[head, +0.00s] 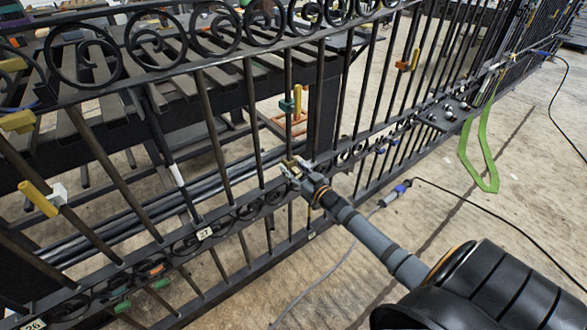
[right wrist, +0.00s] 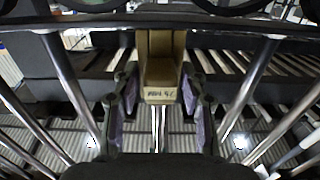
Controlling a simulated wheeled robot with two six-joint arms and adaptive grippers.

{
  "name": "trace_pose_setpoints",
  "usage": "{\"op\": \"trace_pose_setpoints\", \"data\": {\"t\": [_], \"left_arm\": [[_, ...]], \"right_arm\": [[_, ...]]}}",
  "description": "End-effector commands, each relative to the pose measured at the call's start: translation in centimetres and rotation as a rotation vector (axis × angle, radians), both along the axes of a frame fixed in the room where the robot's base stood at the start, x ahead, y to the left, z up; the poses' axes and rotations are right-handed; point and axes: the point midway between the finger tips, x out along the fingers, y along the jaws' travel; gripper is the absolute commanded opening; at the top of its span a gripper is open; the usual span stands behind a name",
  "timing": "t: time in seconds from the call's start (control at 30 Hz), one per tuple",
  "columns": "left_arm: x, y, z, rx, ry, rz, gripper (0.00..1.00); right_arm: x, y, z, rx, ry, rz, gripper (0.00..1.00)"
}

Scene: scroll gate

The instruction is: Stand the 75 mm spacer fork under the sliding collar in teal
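The teal collar (head: 287,104) is on an upright bar of the black gate, with a yellow handle (head: 297,99) at its side. The tan spacer fork (right wrist: 160,70) is between the fingers of my right gripper (right wrist: 159,85); its marking appears upside down and seems to read 75 MM. The fingertips appear to press on its two sides. In the head view, my right gripper (head: 293,168) is at the same bar, clearly below the collar and just above the lower scroll band. I cannot tell whether the fork sits around the bar. My left gripper is out of view.
A white collar (head: 59,193) is on the left and an orange collar (head: 402,66) further right. A slatted bench (head: 180,65) stands behind the gate. A green strap (head: 487,160) hangs at right. A cable with a blue connector (head: 398,192) lies on the open floor in front.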

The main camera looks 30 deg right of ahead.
Motion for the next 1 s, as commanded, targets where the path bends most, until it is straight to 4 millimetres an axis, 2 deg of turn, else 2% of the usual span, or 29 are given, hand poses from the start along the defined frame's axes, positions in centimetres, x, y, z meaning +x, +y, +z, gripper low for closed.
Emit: {"op": "trace_pose_setpoints", "data": {"t": [0.03,0.13,0.57,0.77,1.0], "left_arm": [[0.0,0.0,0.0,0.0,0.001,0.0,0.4],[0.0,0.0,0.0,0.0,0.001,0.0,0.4],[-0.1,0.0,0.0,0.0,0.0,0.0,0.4],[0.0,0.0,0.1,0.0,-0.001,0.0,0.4],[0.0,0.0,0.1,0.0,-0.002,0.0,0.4]], "right_arm": [[0.0,0.0,0.0,0.0,0.0,0.0,0.53],[0.0,0.0,0.0,0.0,0.001,0.0,0.65],[-0.6,-0.1,-0.2,0.0,0.004,0.0,0.65],[-2.8,-0.2,-0.2,0.0,0.005,0.001,0.65],[-6.3,-0.3,-0.2,0.0,0.007,0.003,0.65]]}}
